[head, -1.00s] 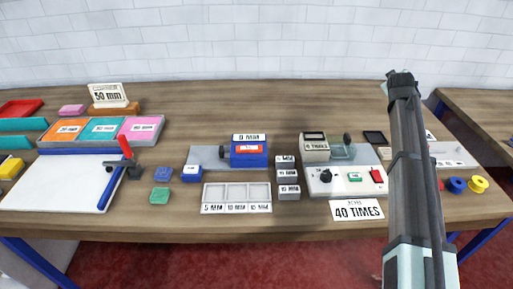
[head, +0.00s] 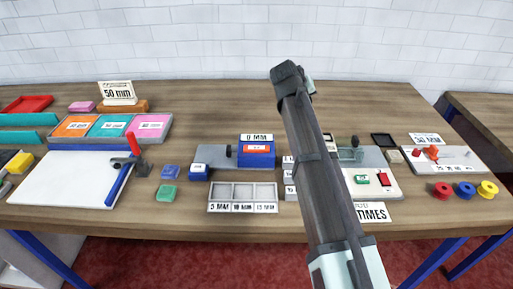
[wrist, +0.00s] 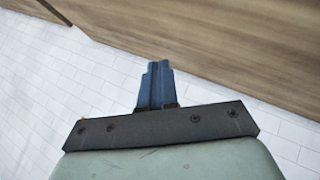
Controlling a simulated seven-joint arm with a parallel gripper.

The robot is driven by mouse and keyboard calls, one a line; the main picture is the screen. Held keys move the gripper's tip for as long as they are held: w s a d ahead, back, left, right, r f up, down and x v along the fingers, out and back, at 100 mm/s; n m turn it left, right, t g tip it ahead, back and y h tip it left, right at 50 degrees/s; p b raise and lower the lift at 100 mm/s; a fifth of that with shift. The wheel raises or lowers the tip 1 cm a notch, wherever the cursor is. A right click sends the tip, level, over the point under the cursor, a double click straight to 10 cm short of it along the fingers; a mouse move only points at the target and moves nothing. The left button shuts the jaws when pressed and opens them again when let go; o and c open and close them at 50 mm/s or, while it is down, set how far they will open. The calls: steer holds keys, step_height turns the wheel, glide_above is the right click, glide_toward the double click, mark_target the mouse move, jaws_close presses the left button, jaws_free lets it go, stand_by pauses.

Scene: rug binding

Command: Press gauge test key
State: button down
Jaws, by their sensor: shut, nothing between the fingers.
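The gauge is most likely the blue housing (head: 256,152) on a grey base in the middle of the table, in the head view. A white "0 MM" plate (head: 257,137) stands on top and an orange-red label or key (head: 258,148) shows on its front. I cannot tell whether that is the test key. My gripper (wrist: 157,72) shows in the wrist view with its blue fingers together and nothing between them, over a view of white wall and wooden table edge. In the head view my arm crosses the scene right of the gauge; its fingers are not visible there.
A grey three-compartment tray (head: 243,194) lies in front of the gauge. Colored spools (head: 464,189) stand at right.

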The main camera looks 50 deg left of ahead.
steer(key=r+m+h, duration=0.1)
steer(key=m+h, duration=0.1)
glide_above(254, 148)
steer(key=w, duration=0.1)
steer(key=shift+s+r, duration=0.15)
steer(key=shift+s, duration=0.45)
steer(key=shift+f, duration=4.4)
steer(key=shift+f, duration=0.1)
steer(key=shift+f, duration=0.35)
